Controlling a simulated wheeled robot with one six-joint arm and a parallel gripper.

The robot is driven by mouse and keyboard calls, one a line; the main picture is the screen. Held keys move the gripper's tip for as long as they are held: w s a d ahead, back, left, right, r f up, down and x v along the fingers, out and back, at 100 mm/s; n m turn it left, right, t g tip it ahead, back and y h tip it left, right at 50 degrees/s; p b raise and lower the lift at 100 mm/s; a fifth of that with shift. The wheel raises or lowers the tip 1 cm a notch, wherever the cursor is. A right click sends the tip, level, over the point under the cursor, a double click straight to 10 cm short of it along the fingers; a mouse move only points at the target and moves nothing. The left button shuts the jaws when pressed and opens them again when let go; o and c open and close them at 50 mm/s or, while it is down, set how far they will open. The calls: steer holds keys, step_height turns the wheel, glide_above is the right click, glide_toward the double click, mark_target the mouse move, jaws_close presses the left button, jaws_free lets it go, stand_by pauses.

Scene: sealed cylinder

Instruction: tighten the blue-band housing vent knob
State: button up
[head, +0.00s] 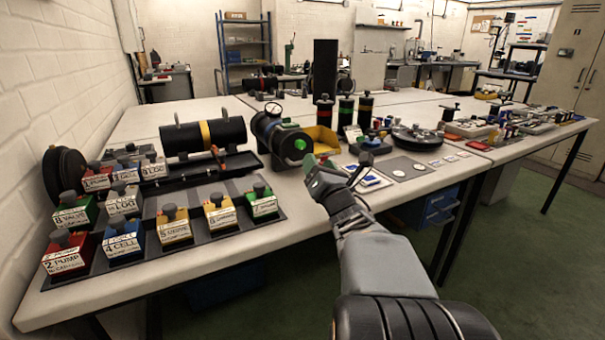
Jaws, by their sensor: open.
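A dark cylindrical housing (272,130) lies on the bench, left of centre, with a round gauge on top. A band round it looks bluish, though it is small and dark here. A green round knob (300,144) shows on its near end face; I cannot tell if this is the vent knob. My gripper (337,164) is open and empty, in front of the housing and to the lower right of the green knob, apart from it. A second black cylinder with a yellow band (205,132) lies to the left on a dark cradle.
Several labelled coloured blocks with black knobs (175,226) fill the left front of the bench (290,225). Upright banded cylinders (345,110), a yellow bin (321,138) and a round black plate (417,136) stand to the right. Flat cards and discs (405,167) lie at the right front.

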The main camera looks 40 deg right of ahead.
mark_target(302, 146)
steer(key=w+d+n, duration=0.1)
steer(key=w, duration=0.2)
steer(key=w+d+n+b, duration=0.1)
steer(key=w, duration=0.3)
steer(key=w+d+t, duration=0.1)
steer(key=w, duration=0.2)
steer(key=shift+w+d+f+n+b, duration=0.15)
steer(key=shift+w+f+n+b, duration=0.2)
steer(key=shift+f+n, duration=0.05)
steer(key=shift+w+d+r, duration=0.2)
steer(key=shift+w+r, duration=0.05)
steer(key=shift+w, duration=0.4)
steer(key=shift+c, duration=0.4)
steer(key=c, duration=0.8)
steer(key=shift+c, duration=0.2)
